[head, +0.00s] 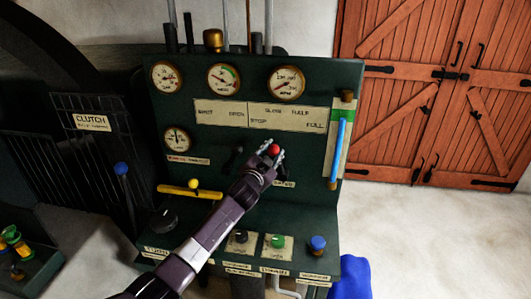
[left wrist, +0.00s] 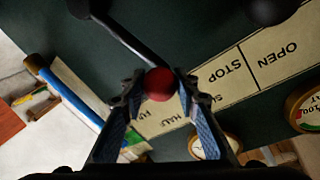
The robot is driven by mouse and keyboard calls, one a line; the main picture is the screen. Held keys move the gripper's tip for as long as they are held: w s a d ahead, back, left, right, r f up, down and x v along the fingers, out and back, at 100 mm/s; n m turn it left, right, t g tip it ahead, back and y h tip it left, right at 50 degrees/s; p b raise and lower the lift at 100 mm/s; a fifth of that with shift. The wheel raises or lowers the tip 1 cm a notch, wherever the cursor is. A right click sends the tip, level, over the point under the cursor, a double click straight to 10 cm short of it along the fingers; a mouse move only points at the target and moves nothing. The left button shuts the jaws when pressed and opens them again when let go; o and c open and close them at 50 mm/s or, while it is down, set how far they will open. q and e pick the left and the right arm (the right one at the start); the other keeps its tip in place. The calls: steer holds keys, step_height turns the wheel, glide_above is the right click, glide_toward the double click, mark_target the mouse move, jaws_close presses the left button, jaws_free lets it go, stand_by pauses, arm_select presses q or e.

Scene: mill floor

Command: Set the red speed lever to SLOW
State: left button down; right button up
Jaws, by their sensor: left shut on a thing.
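The red ball knob of the speed lever (head: 273,149) stands out from the dark green panel, below the label plate (head: 284,115). My left gripper (head: 273,154) is shut on the knob. In the left wrist view the red knob (left wrist: 160,85) sits between the two fingertips (left wrist: 158,76), with the dark lever rod (left wrist: 120,40) running to a black pivot at upper left. The plate there (left wrist: 268,70) reads OPEN, STOP and, partly hidden, SLOW and HALF. The knob lies close to the SLOW and HALF part; the exact mark cannot be told. My right gripper is out of view.
A blue-and-green gauge tube (head: 339,150) stands to the right of the knob. A yellow-knobbed lever (head: 193,184) and a black lever are to the left. Black, green and blue knobs (head: 318,243) line the lower ledge. A blue-knobbed CLUTCH lever (head: 121,169) is at far left.

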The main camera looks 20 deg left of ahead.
arm_select(q)
steer(key=shift+d, duration=0.1)
steer(key=c, duration=1.8)
jaws_free()
steer(key=shift+o, duration=0.2)
steer(key=shift+s, duration=0.5)
steer(key=s+d+r, duration=0.1)
steer(key=s, duration=0.9)
steer(key=shift+s, duration=0.4)
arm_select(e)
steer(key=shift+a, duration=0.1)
